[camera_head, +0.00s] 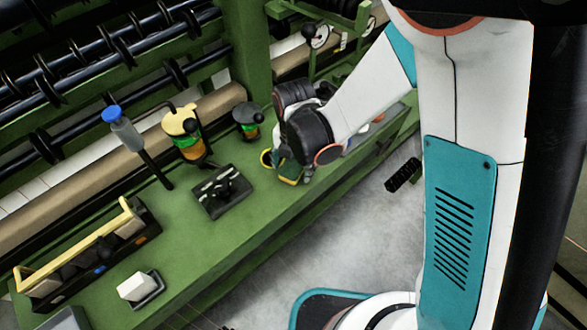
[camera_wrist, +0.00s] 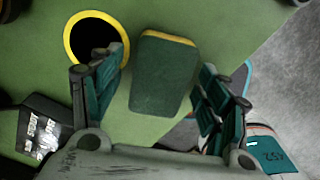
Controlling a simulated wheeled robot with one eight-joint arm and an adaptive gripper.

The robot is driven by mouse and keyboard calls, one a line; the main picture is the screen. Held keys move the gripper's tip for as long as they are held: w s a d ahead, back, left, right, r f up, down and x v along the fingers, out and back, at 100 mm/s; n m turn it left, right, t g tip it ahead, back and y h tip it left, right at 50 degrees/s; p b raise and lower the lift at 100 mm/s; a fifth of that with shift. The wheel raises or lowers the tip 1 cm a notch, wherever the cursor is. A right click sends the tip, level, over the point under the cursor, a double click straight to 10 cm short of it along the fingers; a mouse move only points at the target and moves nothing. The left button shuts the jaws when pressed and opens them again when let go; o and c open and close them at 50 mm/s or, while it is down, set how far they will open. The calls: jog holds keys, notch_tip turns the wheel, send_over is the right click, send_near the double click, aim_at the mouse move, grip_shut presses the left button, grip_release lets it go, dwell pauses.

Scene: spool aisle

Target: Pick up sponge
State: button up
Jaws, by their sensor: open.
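The sponge (camera_wrist: 163,78) lies on the green bench, dark green on its broad face with a yellow edge at its far end. In the wrist view it sits between and ahead of the two fingers of my gripper (camera_wrist: 165,105), which are spread apart. The left finger is close to its left side; I cannot tell whether it touches. In the head view my gripper (camera_head: 287,168) is low over the right part of the bench, and the sponge (camera_head: 288,181) is partly hidden beneath it.
A yellow-rimmed dark round thing (camera_wrist: 93,37) is just left of the sponge. A dark plate with white marks (camera_head: 220,192) lies on the bench (camera_head: 205,245) farther left. A yellow-topped container (camera_head: 186,137) and a dark-topped one (camera_head: 248,120) stand behind. The bench edge drops to grey floor.

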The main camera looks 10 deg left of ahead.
aim_at(294, 166)
jog(key=shift+r, duration=0.1)
jog(key=c, duration=0.8)
notch_tip(294, 166, up, 20)
jog(key=p, duration=0.7)
jog(key=shift+o, duration=0.5)
jog(key=shift+s, duration=0.1)
